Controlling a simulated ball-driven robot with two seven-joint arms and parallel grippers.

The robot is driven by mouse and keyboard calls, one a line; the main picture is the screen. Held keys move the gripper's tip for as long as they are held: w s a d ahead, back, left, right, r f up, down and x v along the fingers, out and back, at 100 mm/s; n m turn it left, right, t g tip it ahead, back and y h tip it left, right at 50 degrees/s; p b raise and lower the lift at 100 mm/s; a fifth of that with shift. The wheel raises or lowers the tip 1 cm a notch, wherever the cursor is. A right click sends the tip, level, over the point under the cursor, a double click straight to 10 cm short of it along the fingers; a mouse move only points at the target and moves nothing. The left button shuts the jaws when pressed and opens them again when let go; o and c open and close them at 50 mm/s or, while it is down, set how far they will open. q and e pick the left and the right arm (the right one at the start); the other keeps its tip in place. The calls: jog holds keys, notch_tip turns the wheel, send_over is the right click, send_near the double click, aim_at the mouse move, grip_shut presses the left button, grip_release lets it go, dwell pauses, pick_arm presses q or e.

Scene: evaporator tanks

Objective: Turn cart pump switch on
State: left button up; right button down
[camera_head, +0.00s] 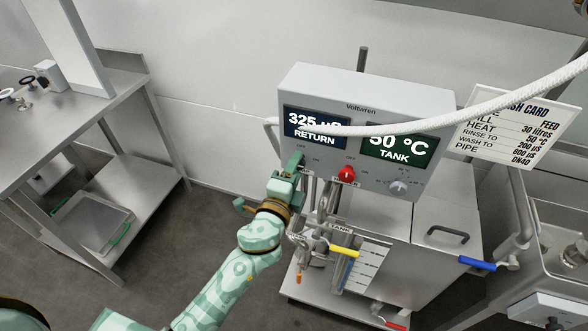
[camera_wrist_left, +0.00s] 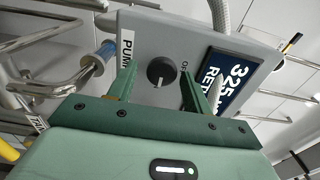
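The pump switch is a round black knob (camera_wrist_left: 161,72) on the grey control box (camera_head: 368,92). In the left wrist view, a white mark shows on the knob's edge toward my gripper, with a "PUMP" label to its left and a partly covered "OF..." label to its right. My left gripper (camera_wrist_left: 157,80) is open, with one finger on each side of the knob; whether they touch it I cannot tell. In the head view my left gripper (camera_head: 291,168) is at the panel's lower left and hides the knob. My right gripper is in neither view.
A red knob (camera_head: 346,174) and a grey dial (camera_head: 398,187) sit right of the switch. A white hose (camera_head: 440,122) crosses before the panel. Pipes and a yellow-handled valve (camera_head: 344,251) are below. A steel table (camera_head: 118,85) stands left.

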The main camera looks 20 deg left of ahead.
pick_arm(q)
jog(key=shift+s, duration=0.1)
jog(key=s+b, duration=0.4)
jog(key=s, duration=1.2)
jog(key=shift+a, duration=0.25)
jog(key=shift+a, duration=0.1)
